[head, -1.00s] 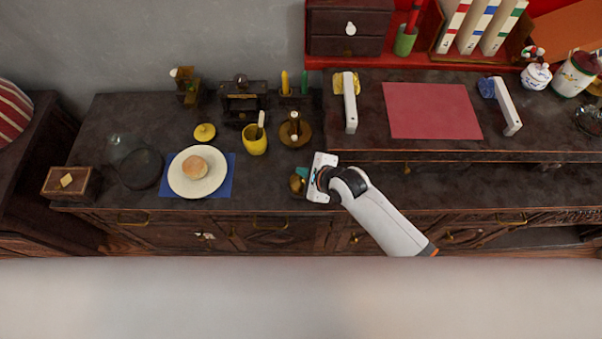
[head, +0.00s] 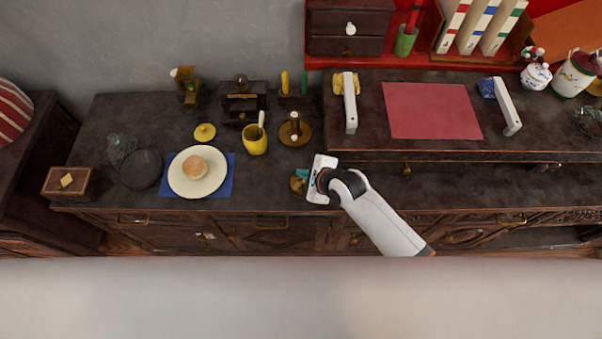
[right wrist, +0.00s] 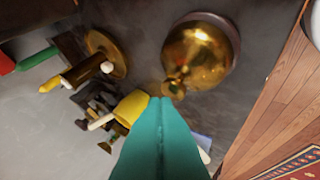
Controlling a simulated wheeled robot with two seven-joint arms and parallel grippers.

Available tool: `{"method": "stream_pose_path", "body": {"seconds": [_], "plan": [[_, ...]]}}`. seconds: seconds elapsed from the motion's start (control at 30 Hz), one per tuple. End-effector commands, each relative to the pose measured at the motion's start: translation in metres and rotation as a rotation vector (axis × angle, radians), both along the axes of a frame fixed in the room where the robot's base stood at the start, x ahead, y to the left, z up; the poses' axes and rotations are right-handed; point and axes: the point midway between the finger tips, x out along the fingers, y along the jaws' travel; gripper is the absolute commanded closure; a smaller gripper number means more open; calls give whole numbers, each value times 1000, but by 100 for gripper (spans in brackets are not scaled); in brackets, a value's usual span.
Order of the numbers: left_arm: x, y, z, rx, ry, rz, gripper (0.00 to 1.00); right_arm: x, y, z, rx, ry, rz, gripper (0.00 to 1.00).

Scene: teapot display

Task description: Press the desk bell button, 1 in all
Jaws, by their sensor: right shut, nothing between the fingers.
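The desk bell (head: 297,185) is a small brass dome near the counter's front edge, partly covered by my right gripper in the head view. In the right wrist view the bell (right wrist: 200,50) shows large, on a dark round base, with its small button (right wrist: 173,88) toward my fingers. My right gripper (head: 302,174) is shut and empty, with its teal fingertips over the bell. In the right wrist view the tips of the right gripper (right wrist: 160,99) appear right beside the button. I cannot tell whether they touch it. My left gripper is not in view.
A yellow cup (head: 254,145) and a brass candle holder (head: 303,134) stand behind and left of the bell. A white plate (head: 210,184) with a bun lies further left. The raised shelf (head: 440,153) is close on the right.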

Motion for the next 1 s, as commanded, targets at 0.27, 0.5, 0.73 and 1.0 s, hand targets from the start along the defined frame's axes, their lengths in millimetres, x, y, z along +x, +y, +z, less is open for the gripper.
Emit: {"method": "stream_pose_path", "body": {"seconds": [0.27, 0.5, 0.73, 1.0], "plan": [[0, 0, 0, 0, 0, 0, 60, 0, 0, 0, 0, 0, 0, 100], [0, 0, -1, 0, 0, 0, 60, 0, 0, -2, 0, 0, 0, 100], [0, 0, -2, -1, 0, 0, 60, 0, 0, -5, 1, 0, 1, 100], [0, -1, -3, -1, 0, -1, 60, 0, 0, -8, 1, 0, 0, 100]]}}
